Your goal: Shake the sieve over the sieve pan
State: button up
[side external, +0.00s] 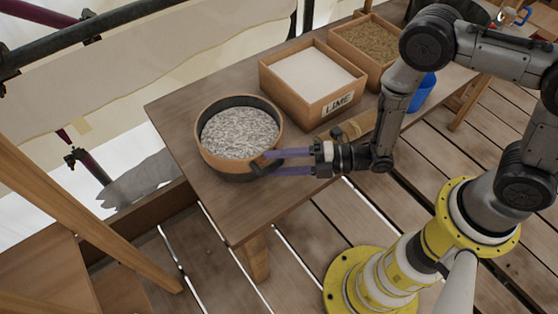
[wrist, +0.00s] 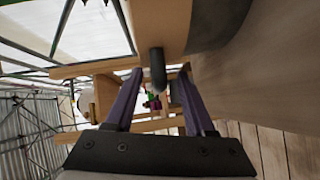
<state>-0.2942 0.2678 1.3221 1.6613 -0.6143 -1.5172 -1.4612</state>
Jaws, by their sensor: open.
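The sieve (side external: 207,152) is a round wooden-rimmed vessel full of grey, lumpy material, at the left of the table. It sits on or in a dark round pan (side external: 238,177), which I take as the sieve pan; how they meet is partly hidden. A short dark handle (side external: 257,167) sticks out of the sieve toward my gripper. My gripper (side external: 267,162) is open, its two purple fingers reaching in from the right. In the wrist view the handle (wrist: 157,72) stands between the fingers, with a gap on each side, and the sieve's wooden side (wrist: 158,18) is above.
A wooden box marked LIME (side external: 312,78) with white powder stands behind the sieve, and a box of brown sand (side external: 366,43) beyond it. A wooden tool (side external: 352,127) and a blue cup (side external: 420,91) lie to the right. The table's front left (side external: 225,215) is bare.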

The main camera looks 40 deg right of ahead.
jog(key=shift+c, duration=0.2)
grip_shut()
jog(key=shift+f, duration=0.1)
dwell(1.2)
